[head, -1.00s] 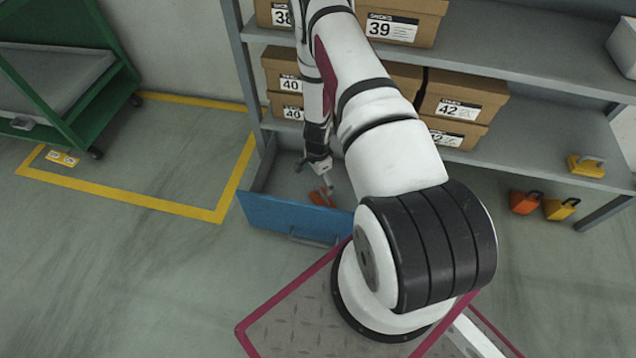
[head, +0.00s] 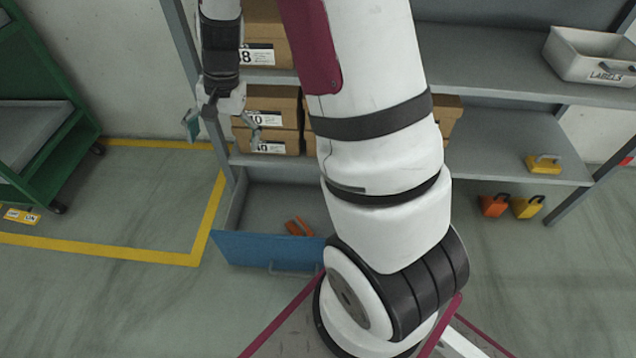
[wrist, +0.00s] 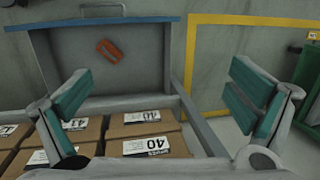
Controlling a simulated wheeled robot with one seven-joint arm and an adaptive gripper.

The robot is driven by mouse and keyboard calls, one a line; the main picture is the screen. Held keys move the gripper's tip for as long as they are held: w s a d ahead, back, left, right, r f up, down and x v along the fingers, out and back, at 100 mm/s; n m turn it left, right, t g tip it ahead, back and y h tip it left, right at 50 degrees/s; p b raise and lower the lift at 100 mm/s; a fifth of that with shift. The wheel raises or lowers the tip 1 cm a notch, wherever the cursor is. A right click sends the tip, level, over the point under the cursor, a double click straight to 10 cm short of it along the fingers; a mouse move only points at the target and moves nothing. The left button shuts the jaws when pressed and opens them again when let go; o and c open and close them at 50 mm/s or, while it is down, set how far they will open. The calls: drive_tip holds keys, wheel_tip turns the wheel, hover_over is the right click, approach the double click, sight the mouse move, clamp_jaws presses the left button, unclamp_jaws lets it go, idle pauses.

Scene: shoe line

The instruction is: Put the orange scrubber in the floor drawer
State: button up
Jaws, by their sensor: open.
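The orange scrubber (head: 299,227) lies inside the open blue-fronted floor drawer (head: 265,249), on its grey bottom. In the wrist view the scrubber (wrist: 109,50) rests alone in the drawer (wrist: 76,26), with clear space around it. My gripper (head: 222,130) is up beside the shelf's left post, above and apart from the drawer. In the wrist view my gripper (wrist: 160,105) has its green-padded fingers spread wide with nothing between them.
Shoe boxes (head: 270,105) stand on the shelf just beyond my gripper. A green cart (head: 40,110) is at the left. An orange padlock-shaped item (head: 493,206) and a yellow one (head: 527,207) are under the shelf at right.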

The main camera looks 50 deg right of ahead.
drive_tip(key=s+a+r+n, duration=0.35)
drive_tip(key=s+r, duration=0.35)
drive_tip(key=r, duration=0.3)
drive_tip(key=s+a+r+n+h, duration=0.1)
drive_tip(key=s+r+n, duration=0.2)
drive_tip(key=s, duration=1)
drive_tip(key=s+a+r+n+h, duration=0.1)
drive_tip(key=s+r+n, duration=0.2)
drive_tip(key=s, duration=1)
wheel_tip(320, 180, up, 2)
drive_tip(key=shift+a+r+g, duration=0.2)
drive_tip(key=shift+a+g, duration=0.2)
drive_tip(key=shift+n, duration=0.25)
